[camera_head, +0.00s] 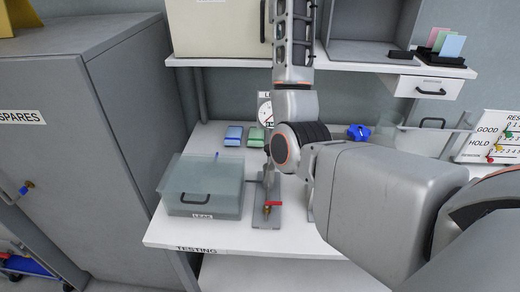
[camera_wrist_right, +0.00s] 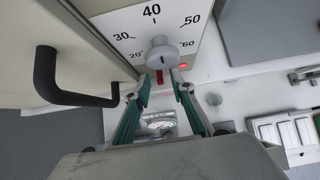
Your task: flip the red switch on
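My right arm crosses the head view and reaches up past the upper shelf; its gripper is out of that view. In the right wrist view my right gripper (camera_wrist_right: 161,84) is open, its two green-padded fingers apart below a round grey knob (camera_wrist_right: 161,54). The knob sits on a white dial panel (camera_wrist_right: 122,29) numbered 20 to 60. A red pointer (camera_wrist_right: 160,77) shows under the knob, between the fingertips. A small red spot (camera_wrist_right: 183,66) lies just right of the right fingertip; I cannot tell if it is the switch or a lamp. My left gripper is not in view.
A beige cabinet (camera_head: 215,28) with a black handle (camera_wrist_right: 62,82) stands left of the panel. On the bench are a translucent bin (camera_head: 203,190), a fixture with a red bar (camera_head: 273,204), and blue (camera_head: 234,133) and green packs (camera_head: 256,137). A grey cabinet (camera_head: 110,110) stands left.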

